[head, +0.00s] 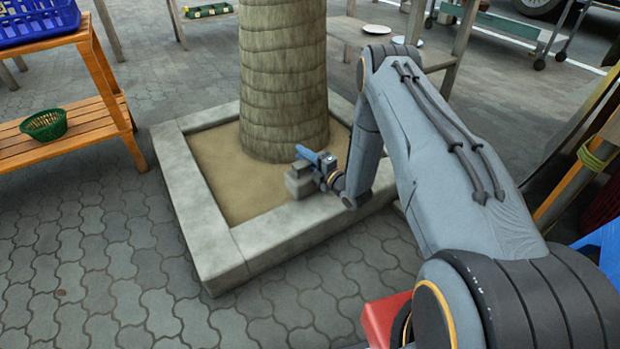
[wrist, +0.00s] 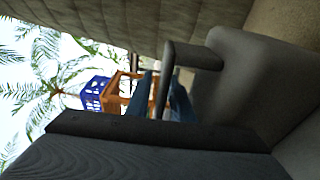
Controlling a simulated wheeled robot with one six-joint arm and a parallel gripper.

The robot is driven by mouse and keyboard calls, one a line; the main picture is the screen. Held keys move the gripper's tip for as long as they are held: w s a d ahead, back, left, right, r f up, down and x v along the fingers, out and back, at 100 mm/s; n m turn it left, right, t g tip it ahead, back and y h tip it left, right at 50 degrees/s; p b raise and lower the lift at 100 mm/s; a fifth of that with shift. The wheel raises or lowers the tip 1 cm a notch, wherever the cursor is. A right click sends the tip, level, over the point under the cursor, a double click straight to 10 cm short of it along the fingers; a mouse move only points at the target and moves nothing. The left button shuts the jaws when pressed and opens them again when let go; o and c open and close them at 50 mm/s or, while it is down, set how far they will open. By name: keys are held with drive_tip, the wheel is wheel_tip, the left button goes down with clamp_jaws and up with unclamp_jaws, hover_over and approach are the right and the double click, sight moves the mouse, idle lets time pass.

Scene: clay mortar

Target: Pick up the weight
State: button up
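The weight (head: 299,182) is a grey block by the front right edge of the planter, close to the tree trunk. The wrist view shows its rounded grey body (wrist: 245,85) at the right and its bar-like handle (wrist: 190,54) reaching left from it. My gripper (head: 311,156) is at the top of the weight, with a blue finger showing in the head view. In the wrist view the blue fingers of my gripper (wrist: 163,95) lie on either side of the handle's bar. A dark near part covers their lower ends, so I cannot tell whether they press on the bar.
A concrete planter rim (head: 200,215) surrounds sand and a thick trunk (head: 284,80). At the left is a wooden bench (head: 60,140) with a green basket (head: 44,124) and a blue crate (head: 38,20). The paving (head: 110,260) in front is clear.

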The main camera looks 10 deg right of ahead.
clamp_jaws()
drive_tip(key=shift+s, duration=0.1)
idle(1.0)
drive_tip(key=shift+r, duration=0.2)
